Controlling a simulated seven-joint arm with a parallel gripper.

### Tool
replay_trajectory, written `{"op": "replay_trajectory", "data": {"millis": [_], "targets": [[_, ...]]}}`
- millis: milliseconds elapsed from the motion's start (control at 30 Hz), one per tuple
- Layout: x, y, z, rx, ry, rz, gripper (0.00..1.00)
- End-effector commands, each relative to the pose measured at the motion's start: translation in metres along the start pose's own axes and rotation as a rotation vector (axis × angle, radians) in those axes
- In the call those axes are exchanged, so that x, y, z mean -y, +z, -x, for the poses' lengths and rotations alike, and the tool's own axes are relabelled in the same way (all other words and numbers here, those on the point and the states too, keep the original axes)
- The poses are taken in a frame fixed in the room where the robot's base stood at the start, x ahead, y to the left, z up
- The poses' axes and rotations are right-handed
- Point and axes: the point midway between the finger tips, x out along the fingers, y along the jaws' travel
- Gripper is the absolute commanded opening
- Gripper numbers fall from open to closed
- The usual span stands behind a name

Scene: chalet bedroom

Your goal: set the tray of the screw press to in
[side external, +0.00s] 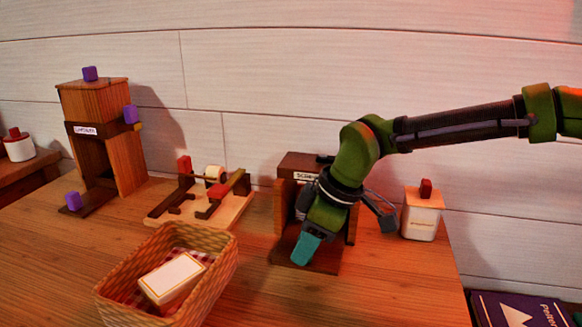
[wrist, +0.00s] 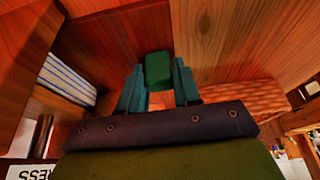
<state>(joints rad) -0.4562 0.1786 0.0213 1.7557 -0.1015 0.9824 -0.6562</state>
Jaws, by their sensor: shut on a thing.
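The screw press (side external: 299,164) is a dark wooden frame with a white label, partly hidden behind my arm. Part of its label (wrist: 30,173) shows at the lower left of the wrist view. A dark wooden board, apparently the tray (side external: 322,266), extends from the press's front at table level; its dark wood also fills the middle of the wrist view (wrist: 118,45). My gripper (side external: 304,250) points down at its front. In the wrist view, my teal fingers (wrist: 158,82) are on either side of a green knob (wrist: 158,66), shut on it. The side view hides the knob.
A wicker basket (side external: 212,277) with a white block stands left of the press. A wooden device with a roller (side external: 230,207) and a tall wooden dispenser (side external: 126,166) stand further left. A white jar (side external: 421,222) is close on the right. Table is clear in front.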

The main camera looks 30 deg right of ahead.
Motion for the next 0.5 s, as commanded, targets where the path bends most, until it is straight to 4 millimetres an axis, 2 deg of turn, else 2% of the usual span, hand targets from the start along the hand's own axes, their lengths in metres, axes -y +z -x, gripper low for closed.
{"op": "replay_trajectory", "data": {"millis": [33, 267, 300, 400, 500], "targets": [[-0.0052, -0.0002, 0.0007, -0.003, 0.008, -0.001, 0.00], [-0.0075, -0.0002, 0.0009, -0.004, 0.014, 0.000, 0.00], [-0.0079, -0.0003, 0.0009, -0.004, 0.015, -0.001, 0.37], [-0.0077, -0.0002, 0.0008, -0.004, 0.014, -0.001, 0.52], [-0.0065, -0.0002, 0.0007, -0.004, 0.012, -0.001, 0.53]]}}
